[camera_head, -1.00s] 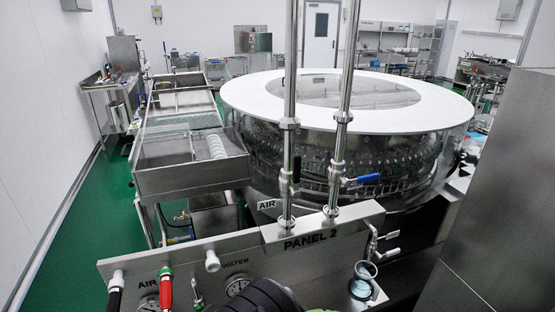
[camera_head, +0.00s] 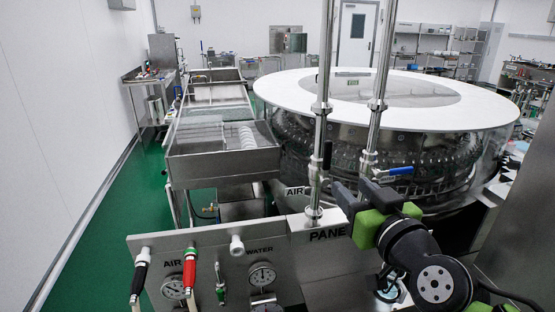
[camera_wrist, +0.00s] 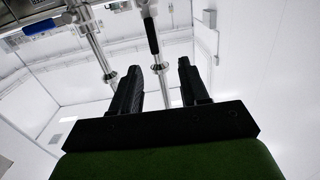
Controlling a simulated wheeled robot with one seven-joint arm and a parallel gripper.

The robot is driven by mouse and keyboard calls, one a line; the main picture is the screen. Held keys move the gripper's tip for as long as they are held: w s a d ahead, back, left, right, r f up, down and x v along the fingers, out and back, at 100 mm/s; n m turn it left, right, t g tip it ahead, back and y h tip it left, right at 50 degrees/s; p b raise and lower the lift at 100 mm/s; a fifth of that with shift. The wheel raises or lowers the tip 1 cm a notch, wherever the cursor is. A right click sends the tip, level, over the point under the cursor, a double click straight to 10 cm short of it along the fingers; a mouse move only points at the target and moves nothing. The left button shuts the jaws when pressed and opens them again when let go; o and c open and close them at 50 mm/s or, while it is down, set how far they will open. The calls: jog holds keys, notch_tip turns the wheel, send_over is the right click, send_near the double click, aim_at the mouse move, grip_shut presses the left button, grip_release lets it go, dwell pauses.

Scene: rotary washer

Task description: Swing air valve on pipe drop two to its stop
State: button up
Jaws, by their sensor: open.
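Two steel pipe drops stand above the panel marked PANEL. The left pipe (camera_head: 323,100), beside an AIR sign (camera_head: 296,191), has a valve with a black handle (camera_head: 328,154) lying along the pipe. The right pipe (camera_head: 378,95) has a valve with a blue handle (camera_head: 399,171) pointing sideways to the right. My gripper (camera_head: 356,194) is open and empty, low between the pipes and below both handles. In the wrist view, the black handle (camera_wrist: 152,36) shows beyond the gap between my fingers (camera_wrist: 159,67), apart from them. The blue handle (camera_wrist: 42,27) is at upper left.
The front panel has a black-handled hose fitting (camera_head: 141,270), a red one (camera_head: 190,270), and gauges (camera_head: 262,275). The large round washer (camera_head: 420,150) stands behind the pipes. Steel trays (camera_head: 222,165) lie left of it. A grey cabinet (camera_head: 525,240) closes off the right.

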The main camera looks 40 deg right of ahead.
aim_at(329, 151)
jog(key=shift+h, duration=0.5)
jog(key=p+x, duration=0.2)
jog(key=x, duration=0.3)
jog(key=p+x, duration=0.2)
jog(key=x, duration=0.3)
jog(key=d+p+x, duration=0.1)
jog(key=x, duration=0.4)
jog(key=shift+s+r+p, duration=0.15)
jog(key=shift+r+p, duration=0.2)
jog(key=shift+p, duration=0.05)
grip_shut()
